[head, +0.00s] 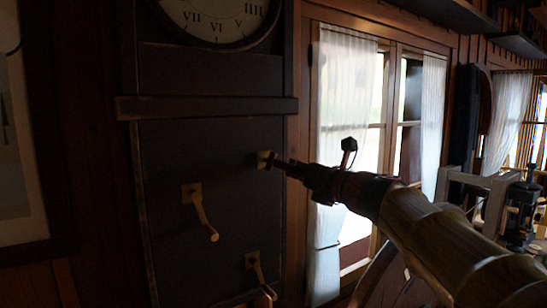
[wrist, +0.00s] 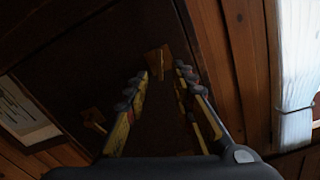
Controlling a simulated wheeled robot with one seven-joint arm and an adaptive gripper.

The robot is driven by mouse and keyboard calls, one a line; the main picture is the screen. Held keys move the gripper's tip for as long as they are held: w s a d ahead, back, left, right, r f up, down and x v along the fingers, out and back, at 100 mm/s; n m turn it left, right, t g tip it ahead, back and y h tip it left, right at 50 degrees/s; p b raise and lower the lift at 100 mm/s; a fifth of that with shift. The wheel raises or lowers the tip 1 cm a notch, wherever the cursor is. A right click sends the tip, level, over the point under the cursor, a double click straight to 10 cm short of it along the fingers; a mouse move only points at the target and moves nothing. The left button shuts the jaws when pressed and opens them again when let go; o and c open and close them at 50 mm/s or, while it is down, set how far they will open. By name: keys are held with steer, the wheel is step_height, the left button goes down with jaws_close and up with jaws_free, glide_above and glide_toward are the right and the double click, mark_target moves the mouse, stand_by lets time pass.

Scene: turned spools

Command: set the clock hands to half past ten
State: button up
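The clock dial (head: 214,14) is at the top of the head view on a dark wooden case. Only its lower part shows, with VII, VI, V and IIII. I cannot make out the hands; most of the dial is cut off. Three brass fittings sit on the panel below: a left crank (head: 200,211), a lower crank (head: 260,274) and an upper right fitting (head: 264,160). My gripper (head: 281,163) is at the upper right fitting. In the wrist view, my gripper's fingers (wrist: 160,74) are apart, with that fitting (wrist: 157,60) between and just beyond their tips. Contact is unclear.
A wooden ledge (head: 205,107) crosses the case between dial and cranks. A framed picture (head: 25,130) hangs at left. Curtained windows (head: 342,110) are to the right. A machine (head: 490,195) stands at far right, behind my arm.

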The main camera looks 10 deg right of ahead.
mark_target(269, 161)
steer(key=p+x, duration=0.1)
steer(key=x, duration=0.6)
steer(key=shift+s+f, duration=0.1)
steer(key=shift+f, duration=0.1)
steer(key=shift+c, duration=0.8)
steer(key=c, duration=0.4)
jaws_close()
